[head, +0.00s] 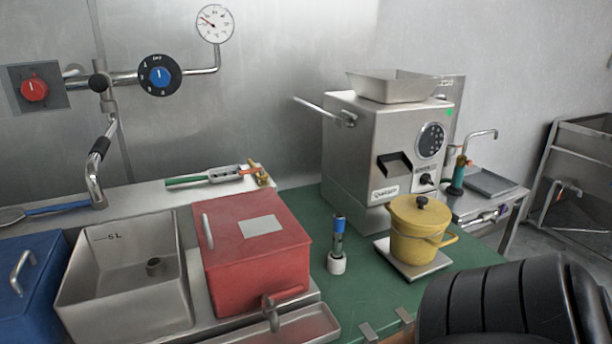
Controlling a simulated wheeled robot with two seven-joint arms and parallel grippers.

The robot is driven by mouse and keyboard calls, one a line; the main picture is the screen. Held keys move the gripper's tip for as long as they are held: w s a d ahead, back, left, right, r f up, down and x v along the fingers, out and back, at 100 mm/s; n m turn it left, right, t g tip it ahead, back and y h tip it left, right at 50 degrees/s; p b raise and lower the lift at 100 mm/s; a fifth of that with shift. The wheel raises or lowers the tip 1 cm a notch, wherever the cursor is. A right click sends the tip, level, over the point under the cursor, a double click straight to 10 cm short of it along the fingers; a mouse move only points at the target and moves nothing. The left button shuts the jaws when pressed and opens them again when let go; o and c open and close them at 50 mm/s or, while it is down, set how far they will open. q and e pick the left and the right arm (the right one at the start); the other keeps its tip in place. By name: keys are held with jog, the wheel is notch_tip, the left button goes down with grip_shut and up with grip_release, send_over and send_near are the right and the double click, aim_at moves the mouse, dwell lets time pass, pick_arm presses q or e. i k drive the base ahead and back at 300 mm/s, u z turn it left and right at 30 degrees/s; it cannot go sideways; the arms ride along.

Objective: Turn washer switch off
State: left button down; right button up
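No switch in the head view is clearly marked as the washer's. A red knob (35,89) sits on a grey wall plate at the far left, its white mark pointing about upward. A blue dial (160,76) on a black numbered disc is mounted on the wall pipe to its right, its white mark also about upright. A tap with a black-gripped spout (97,160) hangs below, over the sink area. The grinder (354,142) has a small black knob (426,179) on its front. Neither of my grippers is in view.
An open steel basin (75,293), a red lidded box (255,275) and a blue box (30,308) stand at left. A yellow pot (412,247) and a small blue-topped tube (338,245) stand on the green mat (300,200). A black ribbed part, probably my arm, fills the lower right.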

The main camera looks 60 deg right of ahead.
aim_at(429, 181)
jog(key=u, duration=0.65)
jog(key=k, duration=1.1)
jog(key=z, duration=1.7)
